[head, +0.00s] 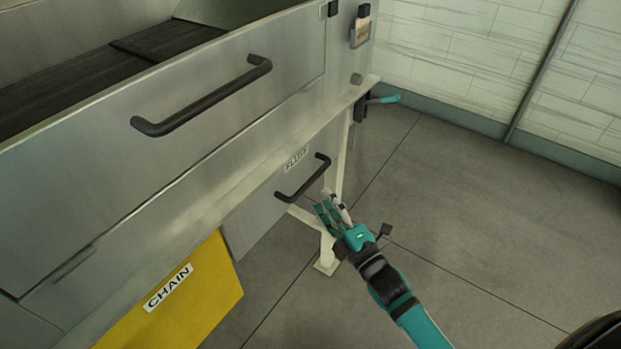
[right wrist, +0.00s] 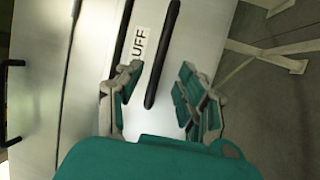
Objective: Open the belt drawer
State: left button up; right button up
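My right gripper (head: 332,211) is open, with its fingers just below and right of a small black bar handle (head: 303,179). The handle is on a grey lower drawer front (head: 262,212) with a white label. In the right wrist view the open fingers (right wrist: 158,98) point toward this handle (right wrist: 163,55), which lies between their lines and is not gripped. The label there (right wrist: 140,45) reads "UFF", partly hidden by a finger. No label reading "belt" shows. My left gripper is not in view.
A large metal machine front (head: 160,165) above carries a long black handle (head: 200,98). A dark belt-like surface (head: 160,40) lies behind it. A yellow panel (head: 185,300) marked "CHAIN" is at lower left. A pale leg (head: 327,255) stands close behind my gripper. Floor to the right is clear.

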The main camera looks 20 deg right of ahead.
aim_at(311, 179)
jog(key=x, duration=0.7)
jog(key=shift+w, duration=0.15)
grip_shut()
